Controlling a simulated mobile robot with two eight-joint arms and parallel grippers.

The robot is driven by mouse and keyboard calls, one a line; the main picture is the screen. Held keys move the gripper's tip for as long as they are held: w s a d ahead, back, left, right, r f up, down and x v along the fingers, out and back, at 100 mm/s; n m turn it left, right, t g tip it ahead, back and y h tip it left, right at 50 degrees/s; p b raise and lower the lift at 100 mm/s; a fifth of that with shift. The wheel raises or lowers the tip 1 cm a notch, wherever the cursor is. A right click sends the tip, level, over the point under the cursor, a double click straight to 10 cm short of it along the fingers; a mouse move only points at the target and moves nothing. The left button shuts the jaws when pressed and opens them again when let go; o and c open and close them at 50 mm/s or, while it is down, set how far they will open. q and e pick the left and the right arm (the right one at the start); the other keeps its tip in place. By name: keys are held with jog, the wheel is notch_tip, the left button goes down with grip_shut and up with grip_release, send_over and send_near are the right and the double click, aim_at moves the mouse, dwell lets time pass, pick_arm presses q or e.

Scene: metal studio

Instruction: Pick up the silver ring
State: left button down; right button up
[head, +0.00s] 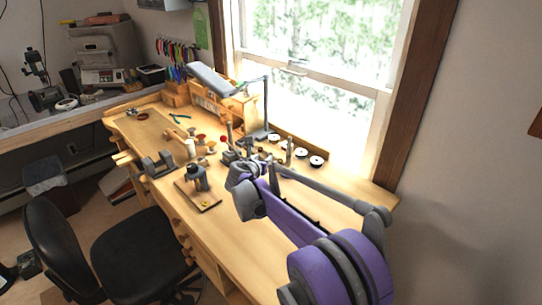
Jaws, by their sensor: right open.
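I cannot make out the silver ring in the head view; it is too small to tell or hidden. My right gripper (231,156) is over the middle of the wooden workbench (240,240), at the end of my purple and grey arm. It is open, and its fingertips are small and hard to separate from the tools behind. A small dark board (208,206) with a yellowish spot and a dark tool (197,178) lies just left of the gripper. My left gripper is not in view.
A dark vise-like block (158,165) sits at the bench's left edge. A desk lamp (265,105) and small round dishes (317,160) stand near the window. A black chair (140,255) is in front. The bench's near right part is clear.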

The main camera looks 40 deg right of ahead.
aim_at(271, 154)
jog(key=x, duration=0.2)
jog(key=shift+w+d+f, duration=0.1)
jog(key=shift+w+d, duration=0.1)
jog(key=shift+s+f+p+x, duration=0.1)
jog(key=shift+f+p+x, duration=0.05)
jog(key=shift+x, duration=0.9)
jog(key=shift+s+f+p+x, duration=0.1)
jog(key=shift+f+p+x, duration=0.05)
jog(key=shift+x, duration=0.9)
jog(key=shift+s+f+p+x, duration=0.1)
jog(key=shift+f+p+x, duration=0.05)
jog(key=shift+x, duration=0.9)
jog(key=shift+c, duration=0.3)
grip_shut()
